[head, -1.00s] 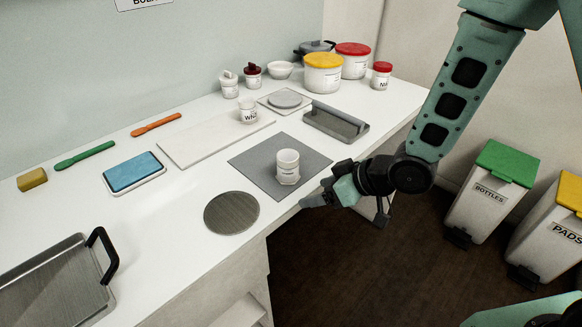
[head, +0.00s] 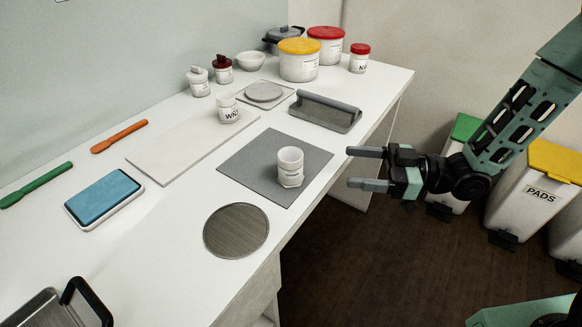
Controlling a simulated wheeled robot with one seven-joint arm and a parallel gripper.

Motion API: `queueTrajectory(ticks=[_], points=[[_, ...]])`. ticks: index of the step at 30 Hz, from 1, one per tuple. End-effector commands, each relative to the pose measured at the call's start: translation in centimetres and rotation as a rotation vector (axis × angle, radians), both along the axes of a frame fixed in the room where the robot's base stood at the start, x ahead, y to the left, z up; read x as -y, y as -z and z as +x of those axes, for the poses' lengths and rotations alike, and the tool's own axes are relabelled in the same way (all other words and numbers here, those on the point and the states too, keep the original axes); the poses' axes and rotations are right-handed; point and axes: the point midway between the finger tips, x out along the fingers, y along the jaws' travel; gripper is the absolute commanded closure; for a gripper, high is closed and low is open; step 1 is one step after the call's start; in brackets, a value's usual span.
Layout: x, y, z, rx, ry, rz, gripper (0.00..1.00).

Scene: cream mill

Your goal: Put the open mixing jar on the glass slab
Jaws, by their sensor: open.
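An open white jar (head: 290,170) with a small label stands upright on a grey mat (head: 240,165) near the counter's front edge. A long pale slab (head: 165,155), which looks like the glass slab, lies behind and left of the mat. A second small white jar (head: 227,110) with a dark-lettered label stands on its far right part. My gripper (head: 352,168) is open and empty, right of the mat and beyond the counter edge. Its two fingers point left toward the open jar, apart from it.
A grey metal holder (head: 325,113) and lidded tubs (head: 299,62) stand behind. The slab's left and middle are bare. Bins (head: 540,187) stand right.

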Motion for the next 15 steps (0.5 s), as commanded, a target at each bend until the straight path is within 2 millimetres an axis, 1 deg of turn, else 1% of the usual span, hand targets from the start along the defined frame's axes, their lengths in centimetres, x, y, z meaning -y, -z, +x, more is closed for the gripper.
queueTrajectory(ticks=[1, 9, 12, 15], points=[[-1.1, -0.2, 0.1, -0.002, -0.005, 0.001, 0.27], [-6.7, -0.3, 1.2, -0.003, -0.005, 0.0, 0.27], [-8.5, -0.2, 1.6, -0.003, -0.003, -0.001, 0.27], [-9.8, -0.2, 1.9, -0.003, -0.002, -0.001, 0.27]])
